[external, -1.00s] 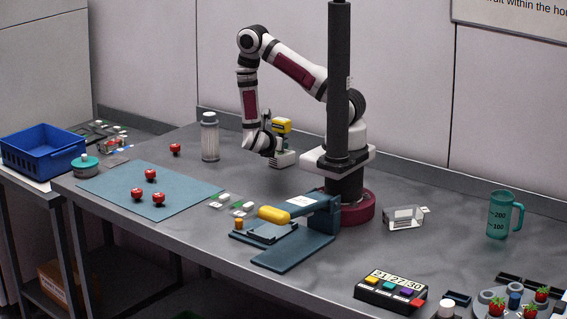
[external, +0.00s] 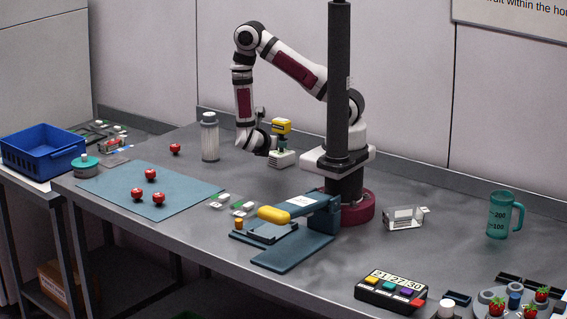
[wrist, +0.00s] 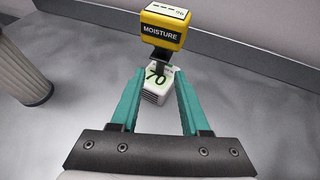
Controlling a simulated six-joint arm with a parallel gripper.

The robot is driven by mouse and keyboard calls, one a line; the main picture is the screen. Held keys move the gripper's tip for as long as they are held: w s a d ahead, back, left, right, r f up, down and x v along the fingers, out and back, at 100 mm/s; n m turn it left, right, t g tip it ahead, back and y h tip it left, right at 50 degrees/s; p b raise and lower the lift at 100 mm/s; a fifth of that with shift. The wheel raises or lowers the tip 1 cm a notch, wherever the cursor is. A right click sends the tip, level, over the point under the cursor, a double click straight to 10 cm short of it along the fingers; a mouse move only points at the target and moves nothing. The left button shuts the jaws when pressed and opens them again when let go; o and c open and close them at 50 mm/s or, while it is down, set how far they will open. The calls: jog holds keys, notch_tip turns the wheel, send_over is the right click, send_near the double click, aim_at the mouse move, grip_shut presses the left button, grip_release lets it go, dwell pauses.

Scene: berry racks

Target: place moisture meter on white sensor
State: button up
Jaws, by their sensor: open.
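The moisture meter has a yellow head marked MOISTURE (wrist: 163,27) and a dark stem below it. It stands upright in the external view (external: 281,126). Below it is a white block, seemingly the white sensor (wrist: 157,84), with "70" on its top; it also shows in the external view (external: 283,160). The stem's lower end appears to meet the block's top, though contact is hard to confirm. My gripper (wrist: 158,76) is open, with its teal fingers either side of the stem and block. In the external view, my gripper (external: 284,142) is just below the yellow head.
A blue mat (external: 190,180) and a press-like device (external: 290,222) lie nearer. Bare grey table surrounds the meter.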

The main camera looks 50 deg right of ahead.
jog(key=v, duration=0.7)
jog(key=s+d+r+m+g+y, duration=0.1)
jog(key=s+r+m+g+y, duration=0.25)
jog(key=s+m, duration=0.35)
jog(key=s+d+r+m+g+y, duration=0.15)
jog(key=s+r+m+g, duration=0.3)
jog(key=m, duration=0.55)
jog(key=s+a+r+m+t+y, duration=0.1)
jog(key=s+a+r+m+y, duration=0.1)
jog(key=a+m+y, duration=0.2)
jog(key=s+a+r+m+t+y, duration=0.2)
jog(key=a+r+m+y, duration=0.1)
jog(key=a+m+y, duration=0.2)
jog(key=shift+s+a+r+m+t+y, duration=0.15)
jog(key=shift+s+a+m+t+y, duration=0.2)
jog(key=shift+a+m, duration=0.4)
